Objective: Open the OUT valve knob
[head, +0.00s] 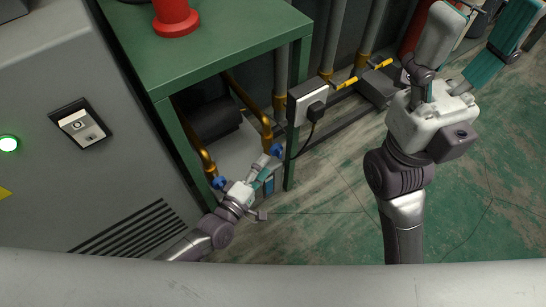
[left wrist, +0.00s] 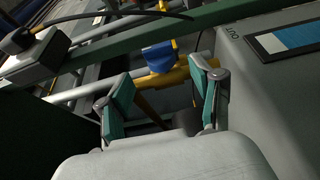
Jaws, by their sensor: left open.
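A blue valve knob (head: 276,150) sits on yellow piping under the green table, just ahead of my left gripper (head: 264,169). In the left wrist view the blue knob (left wrist: 158,57) shows beyond and between the teal-padded fingers of the left gripper (left wrist: 160,80), which are open and empty. A gap seems to remain between fingertips and knob. An "OUT" label (left wrist: 234,32) is on the grey housing right of that knob. A second blue knob (head: 219,182) is left of the gripper. My right gripper (head: 478,45) is spread open and empty, high at right.
The green table (head: 215,38) with a red object (head: 175,18) stands over the pipes. Its leg (head: 291,165) is close right of the left gripper. A grey cabinet (head: 60,160) is at left. A socket box (head: 308,100) with a black cable is nearby. The green floor (head: 320,215) is clear.

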